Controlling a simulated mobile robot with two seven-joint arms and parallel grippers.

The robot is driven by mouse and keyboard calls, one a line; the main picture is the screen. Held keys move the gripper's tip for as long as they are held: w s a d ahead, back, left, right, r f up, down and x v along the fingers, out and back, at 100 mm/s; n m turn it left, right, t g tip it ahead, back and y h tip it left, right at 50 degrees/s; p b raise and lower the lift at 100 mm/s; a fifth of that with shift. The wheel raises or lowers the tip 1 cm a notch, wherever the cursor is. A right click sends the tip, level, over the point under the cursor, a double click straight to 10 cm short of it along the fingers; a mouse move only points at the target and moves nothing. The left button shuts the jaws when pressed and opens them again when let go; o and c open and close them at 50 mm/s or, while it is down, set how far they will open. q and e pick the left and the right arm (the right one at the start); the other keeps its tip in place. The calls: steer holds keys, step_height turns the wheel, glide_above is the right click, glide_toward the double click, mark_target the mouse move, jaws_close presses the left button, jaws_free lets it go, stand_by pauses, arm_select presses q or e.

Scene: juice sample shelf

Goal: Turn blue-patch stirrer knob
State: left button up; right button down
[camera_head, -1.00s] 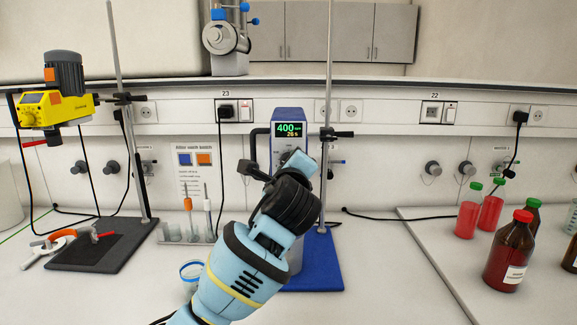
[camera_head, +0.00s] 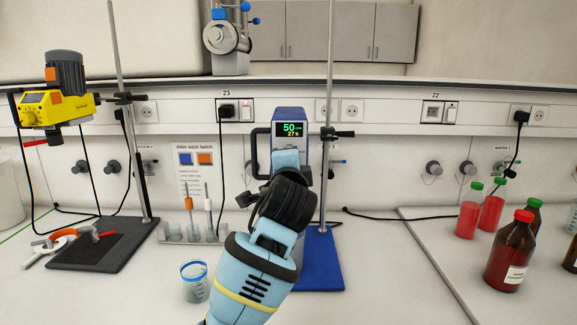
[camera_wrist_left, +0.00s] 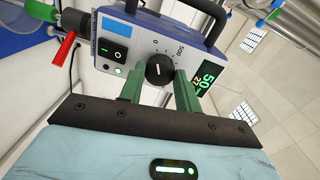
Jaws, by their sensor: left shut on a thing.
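The blue stirrer (camera_head: 291,115) stands on its rod stand, with its display (camera_head: 290,129) lit green, reading 50 above 27 s. In the left wrist view its front panel carries a blue patch (camera_wrist_left: 119,27), a rocker switch and a round black knob (camera_wrist_left: 160,70), with dial marks 0 and 500 above it. My left gripper (camera_wrist_left: 160,88) is shut on the knob, a green finger on each side. In the head view my left gripper (camera_head: 285,160) covers the lower front of the stirrer and hides the knob. My right gripper is not in view.
A yellow stirrer (camera_head: 50,105) hangs on a stand at left. A beaker (camera_head: 195,282) with a blue rim stands left of my arm. Brown bottles (camera_head: 508,255) and red bottles (camera_head: 467,217) stand at right. The bench between the blue base (camera_head: 322,265) and bottles is clear.

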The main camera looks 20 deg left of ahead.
arm_select(q)
steer(key=shift+n, duration=0.3)
stand_by(0.4)
steer(key=o, duration=1)
steer(key=shift+s, duration=0.1)
steer(key=shift+v, duration=3.85)
